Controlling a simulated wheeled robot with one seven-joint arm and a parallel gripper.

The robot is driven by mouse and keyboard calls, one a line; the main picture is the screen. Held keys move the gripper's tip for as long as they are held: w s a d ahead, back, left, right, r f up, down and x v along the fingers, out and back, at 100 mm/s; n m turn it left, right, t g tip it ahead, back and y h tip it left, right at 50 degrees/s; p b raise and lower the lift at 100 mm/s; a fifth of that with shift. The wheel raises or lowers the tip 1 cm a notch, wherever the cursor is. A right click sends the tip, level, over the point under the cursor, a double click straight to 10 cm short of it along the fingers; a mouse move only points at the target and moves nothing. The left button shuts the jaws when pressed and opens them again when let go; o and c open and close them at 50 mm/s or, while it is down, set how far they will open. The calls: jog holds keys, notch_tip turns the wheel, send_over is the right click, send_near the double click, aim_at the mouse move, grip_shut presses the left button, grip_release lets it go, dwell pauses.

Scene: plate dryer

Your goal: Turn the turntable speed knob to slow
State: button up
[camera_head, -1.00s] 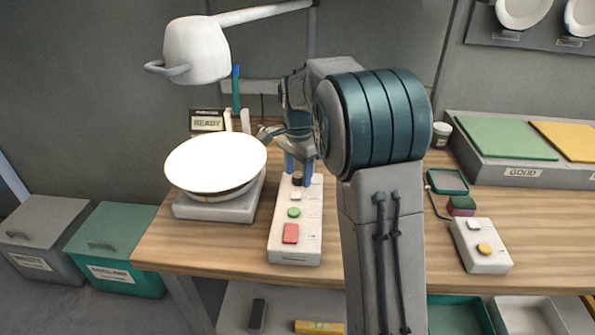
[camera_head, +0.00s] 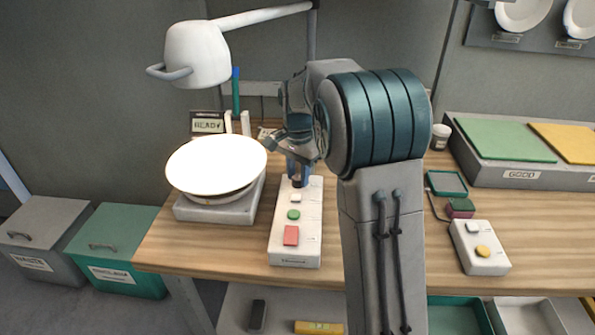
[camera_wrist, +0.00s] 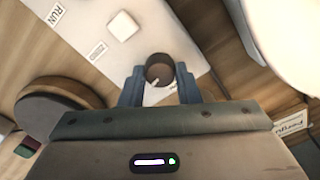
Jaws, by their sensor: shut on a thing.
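The speed knob (camera_wrist: 160,70) is a dark brown round cap with a pale pointer mark, seen in the wrist view between my two blue fingers. The mark points toward the lower left of that view. The knob stands at the far end of the white control panel (camera_head: 284,247). My gripper (camera_wrist: 160,85) is shut on the knob; in the head view my gripper (camera_head: 298,178) comes down on the panel's far end and mostly hides the knob. The turntable (camera_head: 215,211) carries a large white plate (camera_head: 217,164) left of the panel.
The panel also has a white button (camera_head: 295,198), a green button (camera_head: 293,215) and a red button (camera_head: 291,235). A white lamp (camera_head: 195,55) hangs over the plate. A small display (camera_head: 208,122) reads READY. A second control box (camera_head: 482,260) stands at right.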

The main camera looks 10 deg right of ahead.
aim_at(298, 177)
jog(key=n+p, duration=0.1)
jog(key=n, duration=0.3)
jog(key=shift+r+n, duration=0.1)
jog(key=shift+n, duration=0.2)
jog(key=n+p, duration=0.1)
jog(key=n, duration=0.2)
jog(key=shift+n, duration=0.4)
jog(key=n+p, duration=0.1)
jog(key=n, duration=0.2)
jog(key=shift+n+p, duration=0.4)
jog(key=shift+n, duration=1.7)
jog(key=o, duration=1)
jog(key=shift+c, duration=0.2)
notch_tip(298, 177, up, 14)
